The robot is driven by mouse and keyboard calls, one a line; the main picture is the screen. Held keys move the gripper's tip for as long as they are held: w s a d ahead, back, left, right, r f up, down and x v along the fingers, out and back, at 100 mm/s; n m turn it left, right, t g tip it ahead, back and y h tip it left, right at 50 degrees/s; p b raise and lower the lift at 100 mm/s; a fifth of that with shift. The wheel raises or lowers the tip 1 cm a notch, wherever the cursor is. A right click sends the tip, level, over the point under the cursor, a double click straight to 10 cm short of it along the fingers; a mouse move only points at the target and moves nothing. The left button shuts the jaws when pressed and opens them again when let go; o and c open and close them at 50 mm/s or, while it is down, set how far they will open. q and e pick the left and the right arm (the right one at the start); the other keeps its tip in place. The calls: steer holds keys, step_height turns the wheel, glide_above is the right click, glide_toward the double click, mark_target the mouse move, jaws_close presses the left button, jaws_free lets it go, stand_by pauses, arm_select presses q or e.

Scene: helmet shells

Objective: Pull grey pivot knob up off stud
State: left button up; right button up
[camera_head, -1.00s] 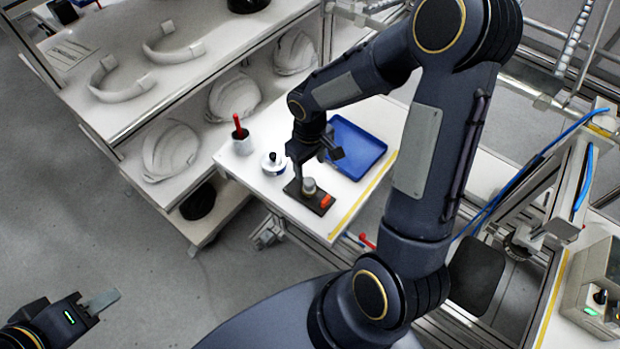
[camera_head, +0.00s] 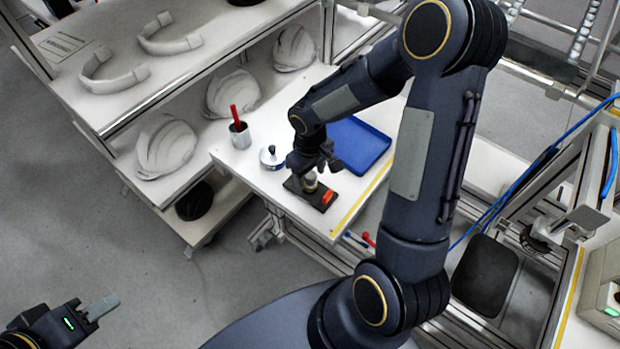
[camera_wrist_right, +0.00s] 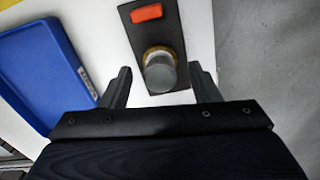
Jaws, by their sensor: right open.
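The grey pivot knob (camera_wrist_right: 160,72) is a round cap on a brass-coloured base, set on a dark plate (camera_wrist_right: 173,28). In the head view the knob (camera_head: 310,181) is partly covered by my right gripper. My right gripper (camera_wrist_right: 160,84) is open, with one finger on each side of the knob and visible gaps between. In the head view the right gripper (camera_head: 314,170) is just above the plate. The stud is hidden. My left gripper (camera_head: 102,307) is far off at the lower left, over the floor; its fingers look close together, but I cannot tell whether they are shut.
An orange block (camera_wrist_right: 147,13) lies on the plate beside the knob. A blue tray (camera_head: 358,146) is on the white table (camera_head: 262,180). A cup with a red tool (camera_head: 240,135) and a white round container (camera_head: 272,157) stand to the left. White helmet shells (camera_head: 165,148) sit on the shelf.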

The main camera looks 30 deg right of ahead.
steer(key=c, duration=1.1)
steer(key=shift+r+p, duration=0.45)
steer(key=shift+r, duration=0.3)
steer(key=shift+r, duration=0.15)
steer(key=shift+r+p, duration=0.45)
steer(key=shift+r, duration=0.1)
